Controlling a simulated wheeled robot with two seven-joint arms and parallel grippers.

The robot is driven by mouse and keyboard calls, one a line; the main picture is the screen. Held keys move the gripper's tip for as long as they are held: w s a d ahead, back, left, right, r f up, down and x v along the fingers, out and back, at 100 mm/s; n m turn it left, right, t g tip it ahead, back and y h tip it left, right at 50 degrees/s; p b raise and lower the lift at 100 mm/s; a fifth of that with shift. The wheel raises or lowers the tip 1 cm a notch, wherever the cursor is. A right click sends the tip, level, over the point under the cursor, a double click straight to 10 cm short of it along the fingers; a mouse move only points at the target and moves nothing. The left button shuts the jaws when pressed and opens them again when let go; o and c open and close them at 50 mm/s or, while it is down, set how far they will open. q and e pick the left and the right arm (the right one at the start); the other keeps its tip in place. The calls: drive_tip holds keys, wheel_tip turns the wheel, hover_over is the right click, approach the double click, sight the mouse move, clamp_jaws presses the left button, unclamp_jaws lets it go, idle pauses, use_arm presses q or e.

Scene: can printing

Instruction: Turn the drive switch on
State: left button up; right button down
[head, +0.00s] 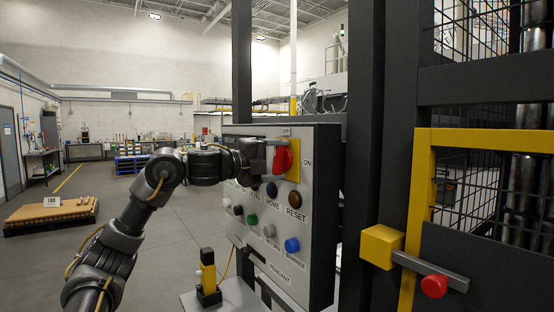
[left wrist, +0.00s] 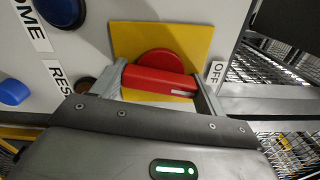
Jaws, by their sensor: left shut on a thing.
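The drive switch is a red rotary handle (head: 284,158) on a yellow plate (head: 293,174) at the top of the grey control panel. Its OFF label (head: 286,131) is above it and its ON label (head: 307,162) is to its right. My left gripper (head: 273,153) reaches the switch from the left. In the left wrist view its two fingers straddle the red handle (left wrist: 160,80), shut on it, and the handle's long side points roughly towards OFF (left wrist: 215,73). The handle's near side is partly hidden by the gripper. My right gripper is not in view.
Below the switch are several buttons, including a brown RESET one (head: 295,199) and a blue one (head: 292,245). A yellow gate frame with a red-knobbed latch (head: 434,286) stands at the right. A pallet (head: 52,213) lies on the open floor at the left.

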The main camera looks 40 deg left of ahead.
use_arm(q)
drive_tip(key=m+p, duration=0.1)
drive_tip(key=m, duration=0.3)
drive_tip(key=shift+m, duration=0.3)
drive_tip(key=m+p, duration=0.1)
drive_tip(key=m, duration=0.2)
drive_tip(key=shift+m, duration=0.3)
drive_tip(key=m, duration=0.3)
drive_tip(key=shift+m, duration=0.3)
drive_tip(key=shift+m+p, duration=0.3)
drive_tip(key=shift+m, duration=1.9)
drive_tip(key=o, duration=1)
